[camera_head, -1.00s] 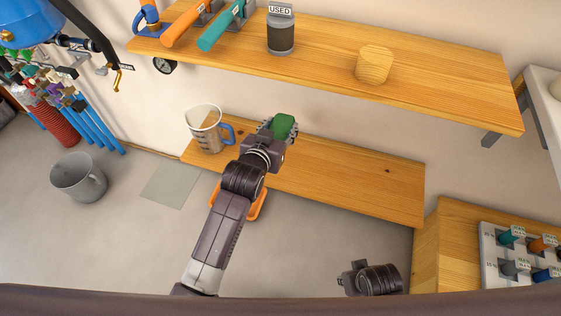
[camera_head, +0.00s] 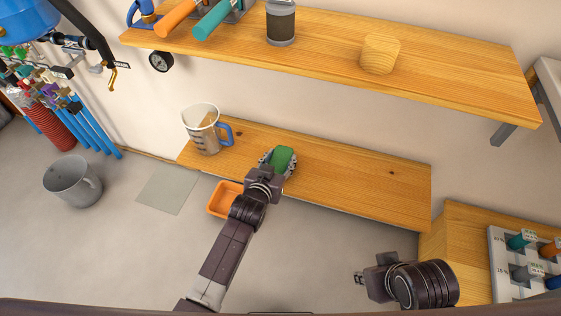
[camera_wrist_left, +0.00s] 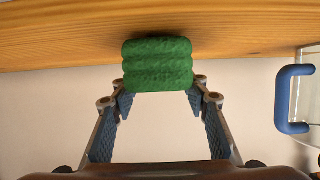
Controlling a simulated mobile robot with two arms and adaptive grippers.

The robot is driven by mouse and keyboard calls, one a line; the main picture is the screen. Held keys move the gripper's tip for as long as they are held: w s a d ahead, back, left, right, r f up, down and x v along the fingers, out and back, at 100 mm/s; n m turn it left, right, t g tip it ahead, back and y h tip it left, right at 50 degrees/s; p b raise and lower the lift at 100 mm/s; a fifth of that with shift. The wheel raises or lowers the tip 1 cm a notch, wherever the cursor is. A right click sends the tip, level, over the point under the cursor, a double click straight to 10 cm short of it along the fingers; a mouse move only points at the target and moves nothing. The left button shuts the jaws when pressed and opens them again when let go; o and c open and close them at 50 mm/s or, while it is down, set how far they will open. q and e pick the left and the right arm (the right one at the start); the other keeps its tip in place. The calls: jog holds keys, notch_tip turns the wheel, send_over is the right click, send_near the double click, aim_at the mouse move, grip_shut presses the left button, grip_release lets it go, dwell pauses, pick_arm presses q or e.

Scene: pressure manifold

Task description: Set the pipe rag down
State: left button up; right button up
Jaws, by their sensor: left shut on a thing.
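The pipe rag (camera_head: 284,158) is a green folded bundle in the head view, over the lower wooden shelf (camera_head: 350,181). My left gripper (camera_head: 278,162) is shut on it. In the left wrist view the rag (camera_wrist_left: 158,64) sits between the two fingertips (camera_wrist_left: 158,88), against the wooden board (camera_wrist_left: 60,40), with a shadow on the wood around it. I cannot tell whether it touches the wood. My right gripper (camera_head: 362,284) is low in the head view, away from the rag; its finger opening is unclear.
A measuring jug (camera_head: 203,130) with a blue handle stands left of the rag on the lower shelf. The shelf is clear to the right. An upper shelf (camera_head: 330,45) holds a wooden cup (camera_head: 380,54) and a grey canister (camera_head: 281,24). An orange tray (camera_head: 222,199) is below.

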pick_arm(q)
jog(key=shift+f, duration=0.3)
jog(key=shift+f, duration=0.15)
jog(key=o, duration=1.1)
